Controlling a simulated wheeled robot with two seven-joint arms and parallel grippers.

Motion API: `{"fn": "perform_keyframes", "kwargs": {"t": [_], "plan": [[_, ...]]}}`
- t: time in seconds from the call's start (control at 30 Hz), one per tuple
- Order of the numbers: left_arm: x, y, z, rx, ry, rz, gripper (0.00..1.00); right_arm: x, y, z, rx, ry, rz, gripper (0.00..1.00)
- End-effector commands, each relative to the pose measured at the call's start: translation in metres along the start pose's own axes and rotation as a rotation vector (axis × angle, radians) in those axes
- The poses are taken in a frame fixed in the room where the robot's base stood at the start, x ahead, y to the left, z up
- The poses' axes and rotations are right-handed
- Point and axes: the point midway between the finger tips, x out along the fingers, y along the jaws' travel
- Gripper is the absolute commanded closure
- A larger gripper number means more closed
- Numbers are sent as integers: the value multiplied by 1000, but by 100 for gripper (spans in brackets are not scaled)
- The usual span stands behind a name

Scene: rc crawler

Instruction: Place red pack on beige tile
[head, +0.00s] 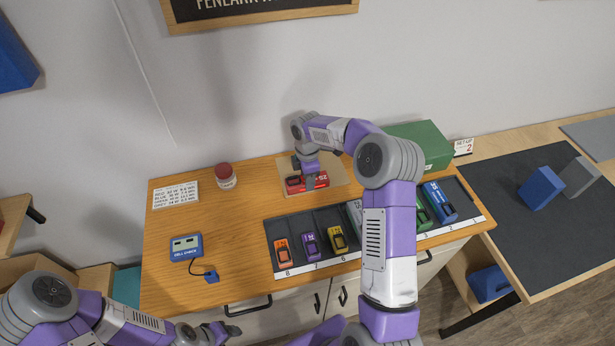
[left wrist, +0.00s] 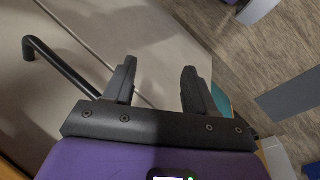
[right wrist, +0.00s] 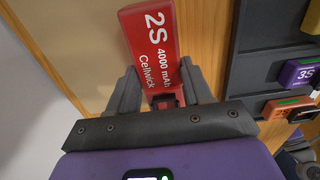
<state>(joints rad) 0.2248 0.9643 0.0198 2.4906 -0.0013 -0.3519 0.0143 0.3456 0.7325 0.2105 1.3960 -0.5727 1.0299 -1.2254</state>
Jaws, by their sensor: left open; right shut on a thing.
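The red pack (head: 318,182), labelled 2S 4000 mAh, is between the fingers of my right gripper (head: 307,178). The right wrist view also shows the red pack (right wrist: 155,50) gripped at its near end. The beige tile (head: 335,169) lies at the back of the wooden bench. The pack is over the tile in the head view; I cannot tell whether it touches it. The tile (right wrist: 85,45) also shows beside the pack in the right wrist view. My left gripper (left wrist: 155,85) is open and empty, low by the cabinet front.
A dark rack (head: 283,229) of coloured packs lies along the bench's front right. A blue cell checker (head: 186,247), a red-lidded jar (head: 225,176) and a label card (head: 176,195) stand left. A green box (head: 420,143) is behind the rack. The bench's middle left is clear.

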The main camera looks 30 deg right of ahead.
Motion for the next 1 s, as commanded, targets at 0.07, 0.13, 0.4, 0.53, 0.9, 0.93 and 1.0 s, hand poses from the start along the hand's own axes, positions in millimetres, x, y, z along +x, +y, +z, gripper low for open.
{"fn": "perform_keyframes", "kwargs": {"t": [0.07, 0.13, 0.4, 0.53, 0.9, 0.93, 1.0], "plan": [[0, 0, 0, 0, 0, 0, 44, 1, 0, 0, -1, 0, -1, 41], [0, 0, 0, 0, 0, 0, 44, 1, 0, 0, -1, 0, -1, 31], [0, 0, 0, 0, 0, 0, 44, 0, 0, 0, 0, 0, -1, 25], [-2, 1, 0, 0, 0, 0, 44, -6, 0, 0, 0, 0, 0, 25], [-10, 4, 0, 0, 0, 0, 44, -77, 1, 0, 0, 0, 3, 25], [-10, 4, 0, 0, 0, 0, 44, -84, 1, 0, 0, 0, 4, 25], [-12, 4, 1, 0, 0, 0, 44, -96, 0, 0, -1, 1, 2, 25]]}}
